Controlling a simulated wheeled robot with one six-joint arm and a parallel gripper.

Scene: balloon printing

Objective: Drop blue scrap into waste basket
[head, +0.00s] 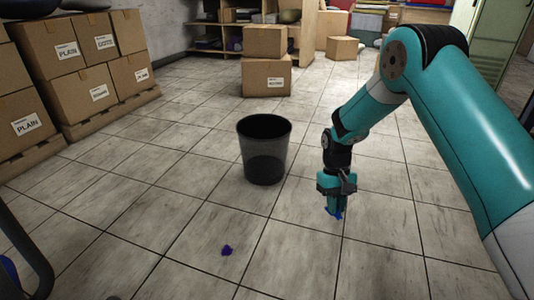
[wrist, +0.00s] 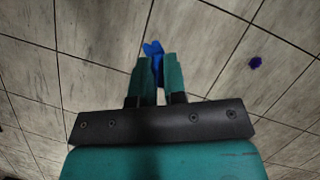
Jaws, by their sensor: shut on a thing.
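My gripper (head: 335,207) is shut on the blue scrap (head: 337,215) and holds it above the tiled floor. In the wrist view the blue scrap (wrist: 154,50) sticks out between the fingertips of my gripper (wrist: 158,68), its lower part hidden by the fingers. The black waste basket (head: 264,160) stands upright on the floor to the left of my gripper in the head view. Its open top faces up, and its inside is dark. The basket does not show in the wrist view.
A purple scrap (head: 227,250) lies on the floor in front of the basket; it also shows in the wrist view (wrist: 255,62). Stacked cardboard boxes (head: 82,62) stand at the left, and two more boxes (head: 266,75) stand behind the basket. The floor around the basket is clear.

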